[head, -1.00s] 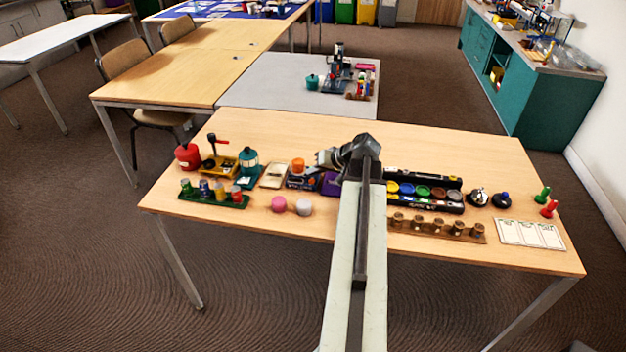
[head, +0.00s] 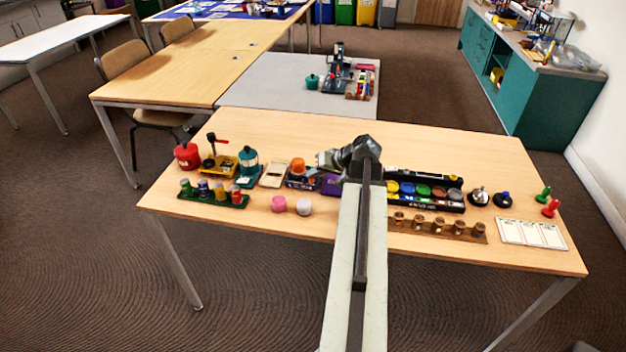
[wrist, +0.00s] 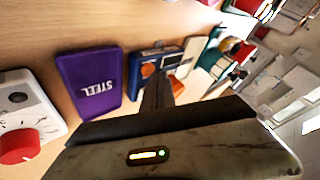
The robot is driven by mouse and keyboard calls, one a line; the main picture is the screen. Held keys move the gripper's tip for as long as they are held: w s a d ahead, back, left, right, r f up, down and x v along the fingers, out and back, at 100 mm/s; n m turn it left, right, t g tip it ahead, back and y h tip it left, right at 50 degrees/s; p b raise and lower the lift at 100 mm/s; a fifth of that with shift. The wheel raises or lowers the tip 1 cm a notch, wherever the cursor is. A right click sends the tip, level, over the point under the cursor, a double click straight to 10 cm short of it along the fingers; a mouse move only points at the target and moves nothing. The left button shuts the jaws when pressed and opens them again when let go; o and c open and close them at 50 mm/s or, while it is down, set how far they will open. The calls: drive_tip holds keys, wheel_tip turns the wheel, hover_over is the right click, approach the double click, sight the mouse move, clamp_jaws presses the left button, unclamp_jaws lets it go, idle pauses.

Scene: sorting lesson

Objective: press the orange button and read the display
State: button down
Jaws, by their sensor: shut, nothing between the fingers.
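The orange button (head: 298,164) is a large round knob on a dark blue box (head: 302,183) in the middle of the table in the head view. In the wrist view the orange button (wrist: 148,70) shows partly on either side of my finger, on the blue box (wrist: 165,52). A pale panel on that box may be the display; no reading can be made out. My gripper (head: 319,159) is shut and empty, just right of the button. It also shows in the wrist view (wrist: 157,82), in front of the button; I cannot tell whether they touch.
A purple box marked STEEL (wrist: 92,82) and a white device with a red dial (wrist: 22,130) stand close by. A beige box (head: 273,175) and teal lantern (head: 248,168) are left of the blue box. Paint pots (head: 422,193) are to the right. The table's back is clear.

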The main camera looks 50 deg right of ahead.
sight(314, 181)
drive_tip(key=shift+f+b, duration=0.5)
idle(0.3)
drive_tip(key=shift+r, duration=0.15)
drive_tip(key=shift+r+p, duration=0.8)
drive_tip(key=shift+p, duration=0.15)
wheel_tip(314, 181, up, 5)
drive_tip(key=p, duration=0.5)
drive_tip(key=shift+r, duration=0.1)
idle(0.3)
